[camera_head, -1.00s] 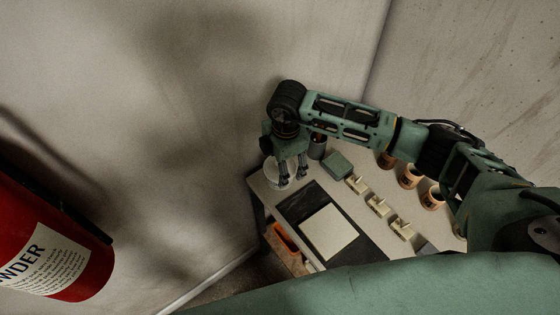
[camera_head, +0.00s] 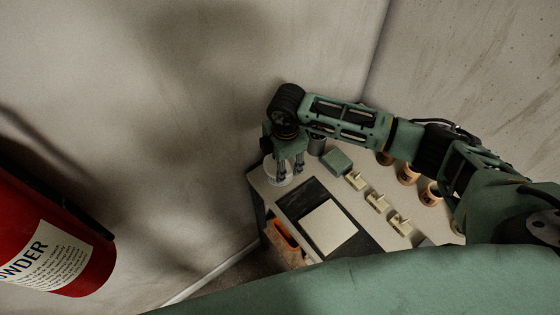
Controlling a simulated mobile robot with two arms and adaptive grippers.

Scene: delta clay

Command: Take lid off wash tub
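A small round whitish tub (camera_head: 274,172) stands at the far left corner of the table. My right gripper (camera_head: 290,174) comes in from the right and points down over this tub, its fingers at the tub's right side. Whether the fingers touch or grip a lid cannot be told; the lid is not clearly distinguishable from the tub at this size. My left gripper is not in view.
The table (camera_head: 298,183) holds a dark mat (camera_head: 294,202) with a pale board (camera_head: 327,227), several small cream blocks (camera_head: 376,201), a green box (camera_head: 336,161), a dark cylinder (camera_head: 316,145) and orange-brown cups (camera_head: 408,174). A red extinguisher (camera_head: 30,225) is at left; walls stand close behind.

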